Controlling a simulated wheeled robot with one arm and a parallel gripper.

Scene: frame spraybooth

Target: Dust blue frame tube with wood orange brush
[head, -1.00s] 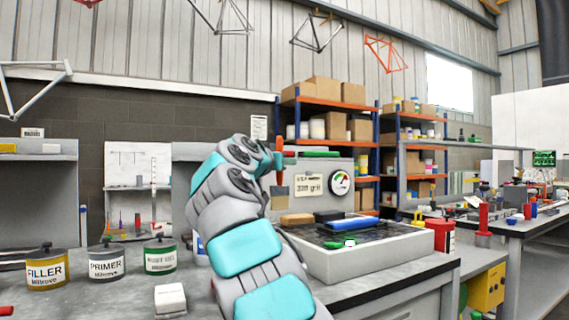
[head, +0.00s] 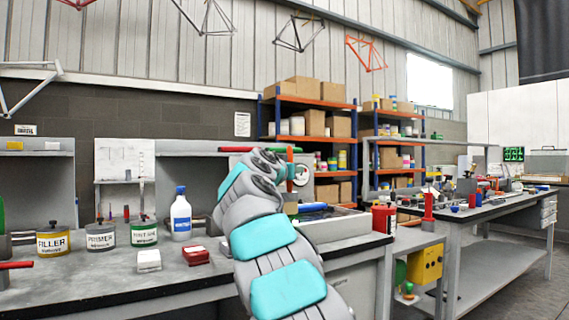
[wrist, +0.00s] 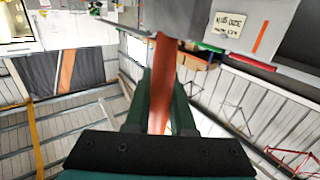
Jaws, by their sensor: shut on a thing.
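My gripper (wrist: 162,88) is shut on the orange brush (wrist: 161,65), its dark fingers on either side of the handle in the wrist view. In the head view the brush (head: 291,172) stands roughly upright at the end of my arm, above the workbench. Its lower end shows in front of the grey tray and its bristle tip is hard to make out. The blue tube (head: 313,207) lies on the tray just right of the brush in the picture. Its left part is hidden behind my arm and the brush. I cannot tell the gap between brush and tube.
The grey tray (head: 340,227) sits at the workbench's right end, beside a red tub (head: 383,219). Left of my arm stand a white bottle (head: 181,218), a red box (head: 196,256), a white block (head: 149,261) and paint cans (head: 144,233).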

